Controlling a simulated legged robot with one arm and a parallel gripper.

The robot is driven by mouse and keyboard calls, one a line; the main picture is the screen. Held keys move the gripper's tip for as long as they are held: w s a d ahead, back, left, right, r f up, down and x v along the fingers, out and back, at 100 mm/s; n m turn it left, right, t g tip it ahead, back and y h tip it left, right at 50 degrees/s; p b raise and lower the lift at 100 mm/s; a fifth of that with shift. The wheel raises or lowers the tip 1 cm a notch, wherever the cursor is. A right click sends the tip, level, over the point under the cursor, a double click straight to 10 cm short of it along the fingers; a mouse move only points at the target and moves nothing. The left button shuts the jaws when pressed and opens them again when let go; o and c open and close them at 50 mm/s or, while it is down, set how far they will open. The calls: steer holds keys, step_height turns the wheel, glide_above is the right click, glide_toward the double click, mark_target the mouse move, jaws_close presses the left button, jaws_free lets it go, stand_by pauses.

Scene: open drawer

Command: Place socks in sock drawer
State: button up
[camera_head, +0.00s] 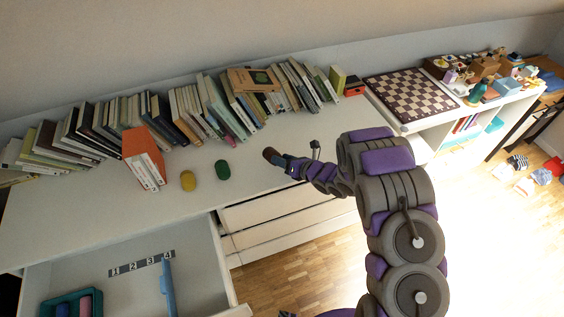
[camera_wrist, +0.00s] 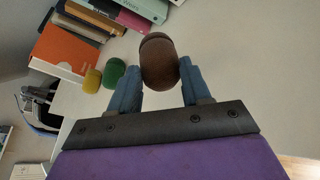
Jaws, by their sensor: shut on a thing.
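My gripper (camera_wrist: 159,72) is shut on a brown rolled sock (camera_wrist: 157,55), one finger on each side of it. In the head view the gripper (camera_head: 282,161) holds the brown sock (camera_head: 271,155) over the white dresser top, near its front edge. A green rolled sock (camera_head: 222,169) and a yellow rolled sock (camera_head: 188,181) lie side by side on the dresser top, left of my gripper. The open drawer (camera_head: 205,264) is at lower left. It has a strip numbered 1 to 4 (camera_head: 141,263), a blue divider (camera_head: 168,287) and a teal tray (camera_head: 52,307) with rolled items.
A long row of books (camera_head: 175,113) stands along the back of the dresser top (camera_head: 95,214), with an orange book (camera_head: 143,157) in front. A chessboard (camera_head: 410,94) and small toys are at right. Closed drawers (camera_head: 285,222) lie below my gripper. The dresser top's front left is bare.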

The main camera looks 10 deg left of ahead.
steer(key=shift+w+a+f, duration=0.1)
steer(key=shift+w+a, duration=0.15)
steer(key=shift+w, duration=0.3)
steer(key=shift+w+a, duration=0.2)
steer(key=shift+w, duration=0.35)
steer(key=shift+f+b, duration=0.6)
steer(key=shift+f, duration=1.15)
steer(key=o, duration=1)
steer(key=shift+o, duration=0.2)
steer(key=shift+r, duration=0.1)
steer(key=p+v, duration=0.1)
steer(key=v, duration=1.1)
